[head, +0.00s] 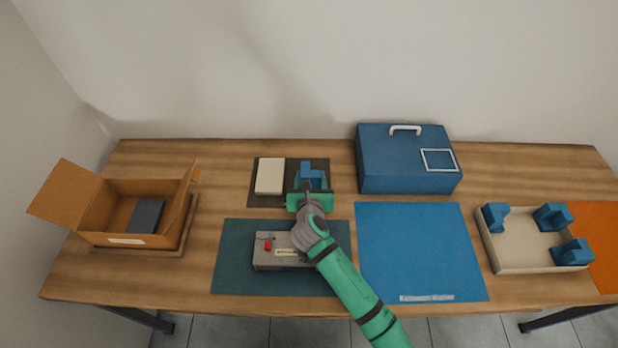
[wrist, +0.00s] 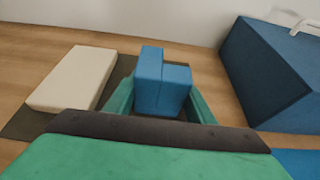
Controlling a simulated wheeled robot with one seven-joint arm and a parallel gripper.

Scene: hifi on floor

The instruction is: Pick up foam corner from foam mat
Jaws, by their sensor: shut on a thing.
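The blue foam corner (head: 312,176) is at the right part of the dark foam mat (head: 289,200), near the back of the table. My gripper (head: 311,190) reaches it from the front and is shut on it. In the wrist view, the blue foam corner (wrist: 161,84) stands between the two green fingers (wrist: 160,100). Its lower part is hidden by my gripper. I cannot tell whether it touches the mat (wrist: 30,124) or is slightly above it.
A cream block (head: 270,175) lies left on the same mat. A blue case (head: 408,160) stands to the right. A grey device (head: 272,258) lies under my arm on a teal mat (head: 230,270). A tray (head: 515,268) with blue corners is right; an open carton (head: 105,205) is left.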

